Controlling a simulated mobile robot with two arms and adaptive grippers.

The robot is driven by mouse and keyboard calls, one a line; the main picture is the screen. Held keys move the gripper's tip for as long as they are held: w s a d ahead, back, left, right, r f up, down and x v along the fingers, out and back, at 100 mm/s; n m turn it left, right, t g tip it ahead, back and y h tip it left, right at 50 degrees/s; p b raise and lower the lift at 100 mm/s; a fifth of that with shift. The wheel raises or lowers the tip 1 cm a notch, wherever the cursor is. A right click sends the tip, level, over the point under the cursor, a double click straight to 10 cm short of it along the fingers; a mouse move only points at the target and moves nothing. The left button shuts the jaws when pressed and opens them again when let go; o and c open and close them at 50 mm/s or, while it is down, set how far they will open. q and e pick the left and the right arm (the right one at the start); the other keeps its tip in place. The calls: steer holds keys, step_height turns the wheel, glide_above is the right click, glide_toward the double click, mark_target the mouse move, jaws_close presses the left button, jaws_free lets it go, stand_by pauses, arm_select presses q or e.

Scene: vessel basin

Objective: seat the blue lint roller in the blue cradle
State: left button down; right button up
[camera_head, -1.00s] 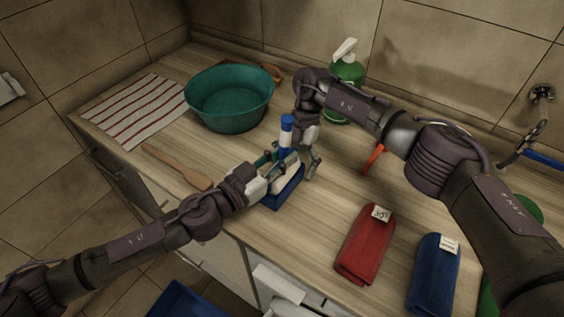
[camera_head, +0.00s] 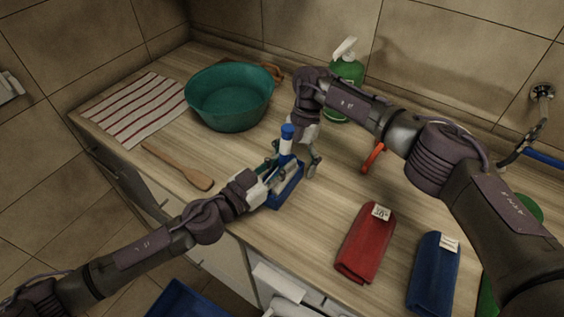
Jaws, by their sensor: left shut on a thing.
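The blue lint roller (camera_head: 287,133) stands roughly upright near the counter's front edge, with its blue end up and a white part below it. My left gripper (camera_head: 277,169) is shut on the roller, reaching in from the left and hiding its lower part. The blue cradle (camera_head: 291,191) sits on the counter directly below and around the held roller's lower end. I cannot tell whether the roller touches the cradle. My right gripper (camera_head: 311,166) points down just right of the roller, apart from it. Its fingers are small and partly hidden, so their opening is unclear.
A green basin (camera_head: 229,99) stands behind left, near a striped towel (camera_head: 132,110) and a wooden spatula (camera_head: 178,167). A green pump bottle (camera_head: 346,75) is at the back. Red (camera_head: 364,244) and blue (camera_head: 433,275) folded towels lie front right.

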arm_select(q)
steer(key=c, duration=1)
jaws_free()
steer(key=shift+c, duration=0.2)
steer(key=shift+r, duration=0.1)
steer(key=v, duration=1.2)
steer(key=shift+s+r, duration=0.1)
steer(key=shift+r, duration=0.05)
